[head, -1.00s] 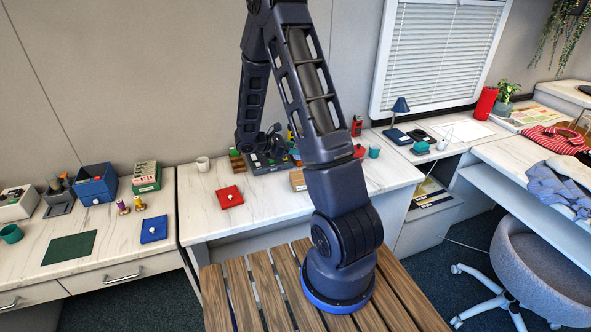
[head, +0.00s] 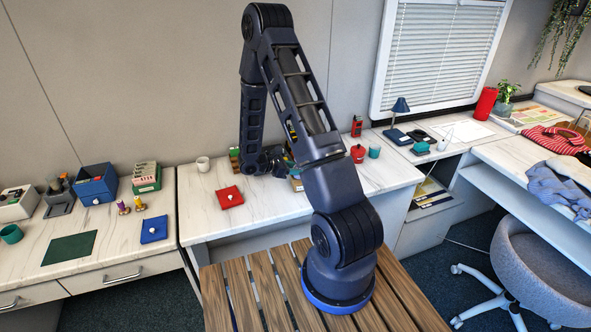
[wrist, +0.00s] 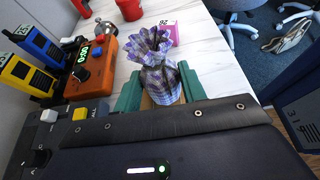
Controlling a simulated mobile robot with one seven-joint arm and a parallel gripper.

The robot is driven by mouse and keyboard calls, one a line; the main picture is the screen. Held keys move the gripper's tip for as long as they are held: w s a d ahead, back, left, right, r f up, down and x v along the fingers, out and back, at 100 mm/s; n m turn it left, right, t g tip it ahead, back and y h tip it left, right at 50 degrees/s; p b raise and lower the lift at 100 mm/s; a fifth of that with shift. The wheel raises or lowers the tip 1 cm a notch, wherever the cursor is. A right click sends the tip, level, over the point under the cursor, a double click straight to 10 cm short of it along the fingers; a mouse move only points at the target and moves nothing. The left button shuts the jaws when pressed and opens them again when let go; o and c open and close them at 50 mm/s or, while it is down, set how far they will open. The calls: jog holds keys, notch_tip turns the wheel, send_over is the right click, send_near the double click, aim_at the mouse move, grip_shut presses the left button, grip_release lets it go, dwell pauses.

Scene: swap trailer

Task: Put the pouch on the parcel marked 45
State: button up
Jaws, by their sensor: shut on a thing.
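The pouch (wrist: 158,78) is a purple-grey checked cloth bag with a gathered, ruffled top. In the wrist view it is between the green fingers of my gripper (wrist: 160,92), which are shut on it. In the head view my gripper (head: 284,163) is low over the back of the middle counter, and my arm hides the pouch. A brown surface (wrist: 147,102) shows beside the pouch's lower part; I cannot tell whether they touch. A brown box (head: 297,184) shows by my gripper in the head view. A pink parcel (wrist: 169,33) with an unclear number stands beyond the pouch. I cannot read 45 anywhere.
Left of the pouch are an orange device (wrist: 92,62) and yellow (wrist: 24,75) and blue (wrist: 42,46) radios. A red pot (head: 358,153) and teal cup (head: 374,152) stand to the right. A red pad (head: 229,197) lies left; bare counter surrounds it.

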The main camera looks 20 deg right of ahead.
jog(key=o, duration=1)
jog(key=shift+a+r, duration=0.15)
jog(key=v, duration=1.1)
jog(key=s+d+r+m+g+y, duration=0.1)
jog(key=s+d+r+m+y, duration=0.2)
jog(key=r, duration=0.4)
jog(key=s+r+m+y, duration=0.1)
jog(key=s+r+m, duration=0.25)
jog(key=r, duration=0.25)
jog(key=s+d+r+m+g+y, duration=0.1)
jog(key=s+d+r+m+y, duration=0.15)
jog(key=s+r, duration=0.35)
jog(key=shift+s+a+r+m+t+y, duration=0.3)
jog(key=shift+s+r+m+t+y, duration=1.05)
jog(key=shift+s+r, duration=0.95)
jog(key=shift+s+a+r+m+t+y, duration=0.25)
jog(key=shift+s+r+m+t+y, duration=0.65)
jog(key=shift+s+r+m, duration=1.1)
jog(key=shift+s+a+r+m+t+y, duration=0.3)
jog(key=shift+s+r+m+t+y, duration=0.85)
jog(key=shift+s+r, duration=1.5)
